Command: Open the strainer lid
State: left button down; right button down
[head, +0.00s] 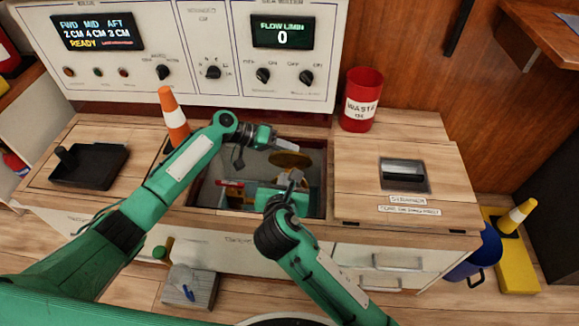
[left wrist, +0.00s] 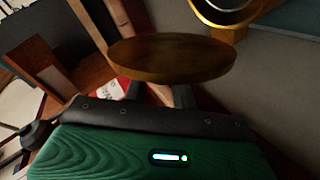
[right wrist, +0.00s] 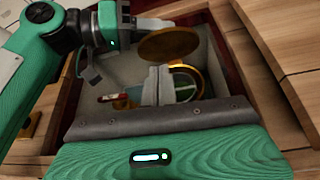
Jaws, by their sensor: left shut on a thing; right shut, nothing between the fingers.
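The strainer lid, a round brass disc (head: 290,159), is inside the open floor hatch, under the tip of my left gripper (head: 283,144). In the left wrist view the lid (left wrist: 172,62) lies across the fingertips and hides them; my left gripper is shut on it. In the right wrist view the lid (right wrist: 168,43) stands raised and apart from the brass strainer ring (right wrist: 186,82), whose opening shows. My right gripper (head: 293,181) is shut and empty over the hatch. Its fingers (right wrist: 158,85) cover part of the ring in the right wrist view.
The hatch has wooden edges, with a red-handled item (head: 229,184) inside. An orange cone (head: 173,117) stands at its left rear. A black tray (head: 90,167) sits on the left, a red waste bin (head: 361,99) at the back right. The closed strainer cover panel (head: 405,207) lies right.

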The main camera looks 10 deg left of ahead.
aim_at(291, 161)
pick_arm(q)
jog(key=shift+a, duration=0.1)
pick_arm(e)
jog(key=shift+d+f+n+h, duration=0.2)
jog(key=shift+f+n+h, duration=0.2)
jog(key=shift+f+h, duration=0.15)
jog(key=shift+w+f, duration=0.2)
jog(key=shift+w, duration=0.05)
jog(key=x, duration=0.9)
jog(key=shift+f, duration=0.2)
